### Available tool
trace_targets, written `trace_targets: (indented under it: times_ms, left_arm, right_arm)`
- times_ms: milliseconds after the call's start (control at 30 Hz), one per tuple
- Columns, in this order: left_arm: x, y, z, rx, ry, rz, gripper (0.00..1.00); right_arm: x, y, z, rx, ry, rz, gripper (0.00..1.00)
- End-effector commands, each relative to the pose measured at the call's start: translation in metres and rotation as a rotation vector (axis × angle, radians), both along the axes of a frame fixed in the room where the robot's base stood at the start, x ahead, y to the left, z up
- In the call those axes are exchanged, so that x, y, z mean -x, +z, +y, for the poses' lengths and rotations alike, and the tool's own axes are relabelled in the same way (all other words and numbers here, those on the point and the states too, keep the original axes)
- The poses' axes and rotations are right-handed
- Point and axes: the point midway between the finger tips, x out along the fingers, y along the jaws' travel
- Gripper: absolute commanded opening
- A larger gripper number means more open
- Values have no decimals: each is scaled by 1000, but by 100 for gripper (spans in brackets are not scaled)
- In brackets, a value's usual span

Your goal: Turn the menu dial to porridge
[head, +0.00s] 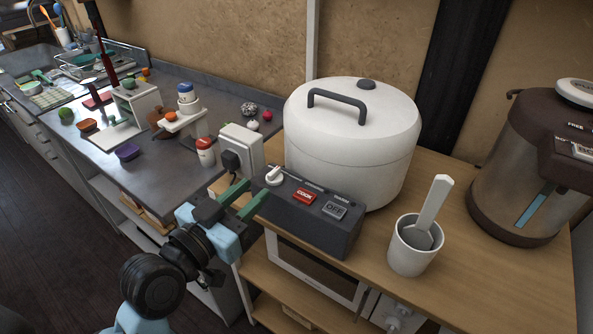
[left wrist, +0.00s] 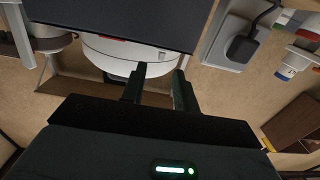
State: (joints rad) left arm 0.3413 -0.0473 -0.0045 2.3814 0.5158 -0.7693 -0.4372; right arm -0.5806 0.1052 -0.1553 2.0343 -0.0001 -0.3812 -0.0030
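The white rice cooker (head: 350,140) stands on the wooden shelf top with its dark control box (head: 310,225) in front. The white menu dial (head: 273,177) is at the left end of the box's top. Small labels run along the box's back edge, too small to read, so I cannot tell the dial's setting. My left gripper (head: 256,190) has green fingers that stand apart and empty, just left of and in front of the dial; contact is not clear. Its two dark fingers also show apart in the left wrist view (left wrist: 159,69). The dial is not visible there. My right gripper is not in view.
A red COOK button (head: 304,196) and a grey OFF button (head: 334,210) sit right of the dial. A socket with a black plug (head: 231,161) stands close behind the left gripper. A white cup with a paddle (head: 413,250) and an urn (head: 520,180) are to the right.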

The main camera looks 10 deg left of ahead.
Motion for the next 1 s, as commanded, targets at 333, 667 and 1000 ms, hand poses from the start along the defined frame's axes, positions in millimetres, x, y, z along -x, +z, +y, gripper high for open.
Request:
trace_targets:
  times_ms: [333, 667, 1000]
  left_arm:
    - [-23, 2, -8, 4, 1, -1, 30]
    - [-65, 0, -23, 2, 1, 2, 30]
    - [-74, 0, -27, 0, 1, 2, 30]
  right_arm:
    - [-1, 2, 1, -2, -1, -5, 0]
    - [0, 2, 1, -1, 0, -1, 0]
    - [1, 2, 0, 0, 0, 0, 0]
